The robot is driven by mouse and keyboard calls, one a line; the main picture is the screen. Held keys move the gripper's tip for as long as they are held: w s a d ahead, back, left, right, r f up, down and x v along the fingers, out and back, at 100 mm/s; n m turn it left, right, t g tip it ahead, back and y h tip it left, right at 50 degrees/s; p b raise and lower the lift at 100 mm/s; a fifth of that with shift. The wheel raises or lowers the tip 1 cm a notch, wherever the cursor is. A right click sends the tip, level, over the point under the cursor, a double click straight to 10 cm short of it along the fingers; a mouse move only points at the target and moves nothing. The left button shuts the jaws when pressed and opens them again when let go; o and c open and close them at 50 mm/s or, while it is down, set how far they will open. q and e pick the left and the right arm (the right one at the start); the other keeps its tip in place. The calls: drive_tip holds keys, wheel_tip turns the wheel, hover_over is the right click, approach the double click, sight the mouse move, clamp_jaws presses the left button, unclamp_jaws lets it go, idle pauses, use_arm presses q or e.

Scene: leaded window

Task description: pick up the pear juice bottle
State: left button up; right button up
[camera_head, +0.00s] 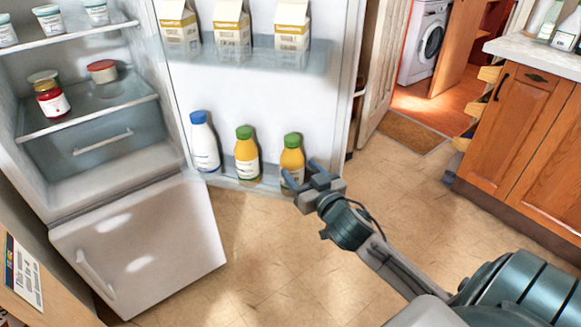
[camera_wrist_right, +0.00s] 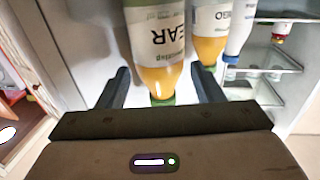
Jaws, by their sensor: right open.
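The pear juice bottle (camera_head: 292,160), yellow-orange with a green cap, stands upright at the right end of the fridge door's lower shelf. In the right wrist view it appears upside down, its label (camera_wrist_right: 165,40) reading "EAR". My right gripper (camera_head: 302,173) is open, with its fingers just in front of the bottle in the head view. In the wrist view the fingers (camera_wrist_right: 160,88) lie on either side of the bottle's neck and cap, with a visible gap on each side. The bottle is not gripped. My left gripper is out of view.
A similar juice bottle (camera_head: 246,155) and a white bottle with a blue cap (camera_head: 204,145) stand left of it on the door shelf (camera_head: 225,182). Cartons (camera_head: 232,30) stand on the shelf above. The fridge drawer front (camera_head: 140,245) is at left. The floor (camera_head: 410,190) at right is clear.

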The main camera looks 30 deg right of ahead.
sight(298, 167)
drive_tip(key=shift+w+r, duration=0.15)
drive_tip(key=shift+w, duration=0.45)
drive_tip(key=w, duration=0.4)
drive_tip(key=shift+w+d, duration=0.1)
drive_tip(key=shift+d, duration=0.15)
drive_tip(key=shift+c, duration=0.2)
drive_tip(key=c, duration=0.8)
